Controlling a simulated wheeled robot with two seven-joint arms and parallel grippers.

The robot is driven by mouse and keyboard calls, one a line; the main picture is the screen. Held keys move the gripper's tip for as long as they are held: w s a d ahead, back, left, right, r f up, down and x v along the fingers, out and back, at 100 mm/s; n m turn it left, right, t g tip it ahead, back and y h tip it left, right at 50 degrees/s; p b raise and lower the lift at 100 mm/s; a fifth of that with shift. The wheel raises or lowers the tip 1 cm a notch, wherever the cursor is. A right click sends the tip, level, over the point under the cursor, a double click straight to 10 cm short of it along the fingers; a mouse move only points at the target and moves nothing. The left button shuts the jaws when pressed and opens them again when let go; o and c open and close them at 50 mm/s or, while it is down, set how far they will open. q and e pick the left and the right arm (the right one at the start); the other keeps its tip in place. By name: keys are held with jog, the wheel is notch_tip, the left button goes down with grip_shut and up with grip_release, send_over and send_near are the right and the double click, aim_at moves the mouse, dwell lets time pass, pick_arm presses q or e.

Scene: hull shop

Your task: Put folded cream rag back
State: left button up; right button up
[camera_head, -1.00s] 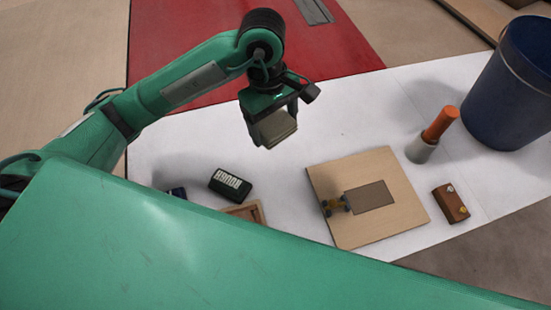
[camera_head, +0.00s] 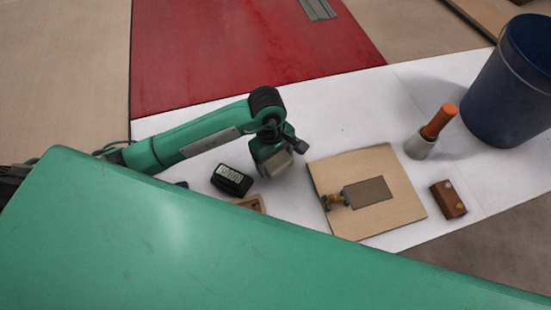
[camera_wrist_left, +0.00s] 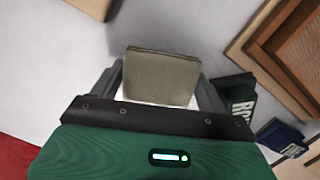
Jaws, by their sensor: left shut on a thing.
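My left gripper (camera_head: 276,164) is shut on the folded cream rag (camera_head: 276,165), a small greyish-cream block. The rag also shows between the two fingers in the left wrist view (camera_wrist_left: 160,77). The gripper is over the white sheet (camera_head: 340,115), between a dark block with white lettering (camera_head: 231,180) and the wooden board (camera_head: 404,196). I cannot tell how high the rag is above the sheet. My right gripper is not in view.
The board carries a grey-brown rectangle (camera_head: 368,190) and a small brass-coloured fitting (camera_head: 334,201). A wooden frame (camera_head: 250,204) is partly hidden by my green body. An orange-handled tool in a grey cup (camera_head: 420,147), a brown block (camera_head: 448,200) and a blue bucket (camera_head: 510,85) stand right.

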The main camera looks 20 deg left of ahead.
aim_at(275, 158)
pick_arm(q)
jog(key=shift+f, duration=0.65)
jog(key=o, duration=0.8)
jog(key=shift+o, duration=0.4)
jog(key=shift+r, duration=0.3)
jog(key=r, duration=0.3)
jog(key=r+b, duration=0.1)
jog(key=shift+w+a+r, duration=0.15)
jog(key=shift+w+a, duration=0.1)
jog(key=shift+a, duration=0.1)
jog(key=r, duration=0.5)
jog(key=shift+w+a+r+b, duration=0.2)
jog(key=shift+a+r+b, duration=0.15)
jog(key=shift+b, duration=0.05)
jog(key=shift+r, duration=0.75)
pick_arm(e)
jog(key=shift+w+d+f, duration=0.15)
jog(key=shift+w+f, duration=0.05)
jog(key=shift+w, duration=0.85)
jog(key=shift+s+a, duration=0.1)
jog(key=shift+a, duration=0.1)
